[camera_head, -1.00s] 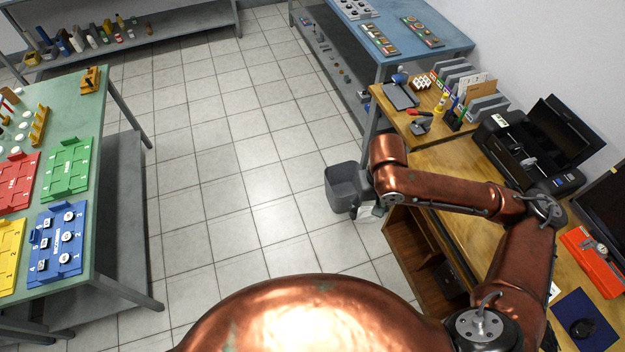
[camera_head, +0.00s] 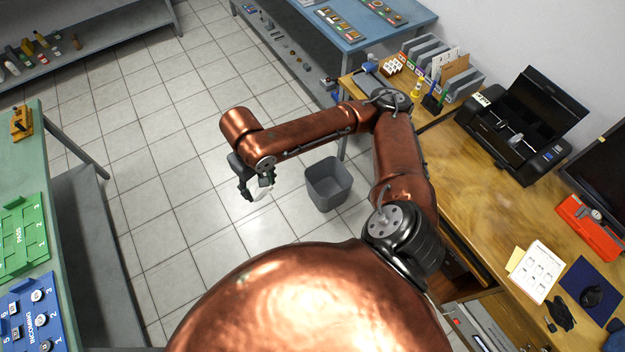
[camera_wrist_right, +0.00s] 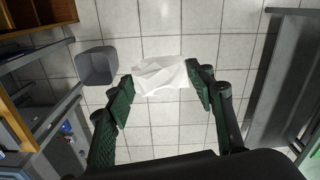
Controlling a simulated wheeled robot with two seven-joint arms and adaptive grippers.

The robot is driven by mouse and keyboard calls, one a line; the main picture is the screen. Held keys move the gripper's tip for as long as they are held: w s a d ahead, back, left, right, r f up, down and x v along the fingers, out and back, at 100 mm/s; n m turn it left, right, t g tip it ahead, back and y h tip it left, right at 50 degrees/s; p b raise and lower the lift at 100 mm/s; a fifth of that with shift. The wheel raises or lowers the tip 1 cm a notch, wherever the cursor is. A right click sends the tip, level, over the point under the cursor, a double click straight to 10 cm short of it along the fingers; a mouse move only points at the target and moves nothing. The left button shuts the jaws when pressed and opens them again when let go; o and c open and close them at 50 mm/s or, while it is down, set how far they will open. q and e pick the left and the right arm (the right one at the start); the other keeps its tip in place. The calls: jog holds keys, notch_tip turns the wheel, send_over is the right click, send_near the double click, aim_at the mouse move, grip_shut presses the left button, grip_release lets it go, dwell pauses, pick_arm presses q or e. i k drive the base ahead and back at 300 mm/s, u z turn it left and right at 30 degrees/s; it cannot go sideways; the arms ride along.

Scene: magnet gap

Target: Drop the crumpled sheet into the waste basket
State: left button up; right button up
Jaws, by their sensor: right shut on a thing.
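My right gripper (camera_head: 257,193) is shut on a crumpled white sheet (camera_wrist_right: 160,76), which sits between its two green fingertips (camera_wrist_right: 160,88) in the right wrist view. In the head view only a small white part of the sheet (camera_head: 262,192) shows beside the fingers. The grey waste basket (camera_head: 328,184) stands on the floor to the right of the gripper. In the right wrist view the basket (camera_wrist_right: 97,66) is to the left of the sheet, apart from it. The basket's inside looks empty from above. My left gripper is not in view.
A wooden desk (camera_head: 480,200) with a black printer (camera_head: 525,120) is on the right, beyond the basket. A green table (camera_head: 30,160) stands at the left. Tiled floor (camera_head: 160,150) lies open between them.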

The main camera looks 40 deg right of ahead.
aim_at(330, 193)
jog(key=z, duration=0.4)
jog(key=i, duration=1)
jog(key=z, duration=0.75)
